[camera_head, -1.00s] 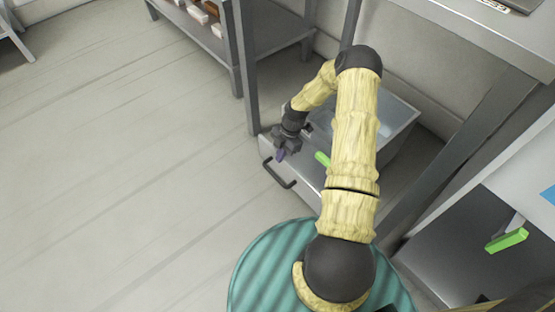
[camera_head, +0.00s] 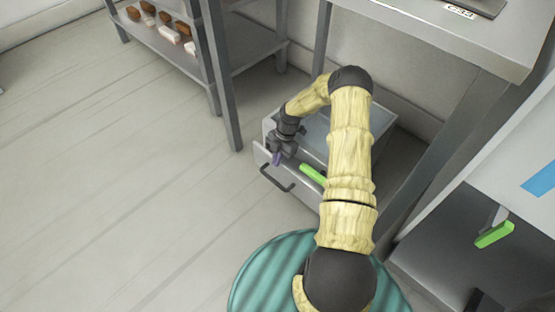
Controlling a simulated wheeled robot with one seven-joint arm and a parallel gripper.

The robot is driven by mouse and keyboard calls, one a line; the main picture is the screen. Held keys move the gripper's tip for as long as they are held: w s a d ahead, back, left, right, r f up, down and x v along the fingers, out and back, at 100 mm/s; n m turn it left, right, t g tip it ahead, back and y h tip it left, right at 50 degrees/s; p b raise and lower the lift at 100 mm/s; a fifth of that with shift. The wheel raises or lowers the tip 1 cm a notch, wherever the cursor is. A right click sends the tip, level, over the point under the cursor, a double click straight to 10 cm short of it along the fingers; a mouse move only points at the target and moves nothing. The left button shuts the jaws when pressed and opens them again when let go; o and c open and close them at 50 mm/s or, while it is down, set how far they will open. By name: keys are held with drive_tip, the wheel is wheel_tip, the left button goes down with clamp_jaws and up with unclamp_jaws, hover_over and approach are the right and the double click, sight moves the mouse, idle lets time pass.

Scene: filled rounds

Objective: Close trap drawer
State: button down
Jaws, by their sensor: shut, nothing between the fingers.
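The trap drawer is a grey metal drawer low under the counter, pulled partly out of its box. Its front panel (camera_head: 300,187) faces the lower left and carries a dark bar handle (camera_head: 277,179). My gripper (camera_head: 277,158) is shut and empty, at the drawer's front edge just above the handle. I cannot tell whether its fingertips touch the front panel. The grey box (camera_head: 379,113) stands behind the drawer. A bright green handle (camera_head: 312,174) shows inside the drawer. My forearm hides the drawer's right part.
A grey shelf rack (camera_head: 262,52) with brown and white items stands at the upper left, its leg (camera_head: 228,110) near the drawer. A counter (camera_head: 450,40) overhangs on the right. Another green-handled tool (camera_head: 494,234) lies at the lower right. The floor (camera_head: 110,190) on the left is clear.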

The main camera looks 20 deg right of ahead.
drive_tip(key=a+p, duration=0.1)
drive_tip(key=s+a+r, duration=0.1)
drive_tip(key=a+p, duration=0.1)
drive_tip(key=shift+s+a+r+p, duration=0.15)
drive_tip(key=shift+s+r+p, duration=0.1)
drive_tip(key=shift+p, duration=0.1)
drive_tip(key=p+v, duration=0.3)
drive_tip(key=v, duration=0.5)
drive_tip(key=shift+d+r, duration=0.15)
drive_tip(key=shift+d, duration=0.1)
drive_tip(key=shift+a, duration=0.1)
